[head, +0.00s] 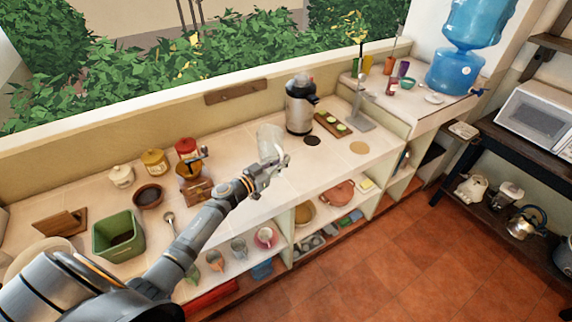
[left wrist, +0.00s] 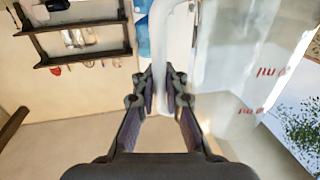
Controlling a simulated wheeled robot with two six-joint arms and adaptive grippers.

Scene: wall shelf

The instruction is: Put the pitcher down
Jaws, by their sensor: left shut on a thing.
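The pitcher (head: 268,139) is clear and see-through, and it shows just beyond my left gripper (head: 272,170) over the tiled counter (head: 230,151). In the left wrist view my left gripper (left wrist: 168,85) has its fingers on both sides of the pitcher's pale handle (left wrist: 160,50). The clear body of the pitcher (left wrist: 245,70), with red marks, fills the right of that view. My left gripper is shut on the handle. I cannot tell whether the pitcher's base touches the counter. My right gripper is not in view.
A steel dispenser (head: 299,105) stands right of the pitcher, with a dark round coaster (head: 312,141) in front. A coffee grinder (head: 193,172), jars and a green bin (head: 118,236) stand to the left. A tan round coaster (head: 359,147) lies on clear counter further right.

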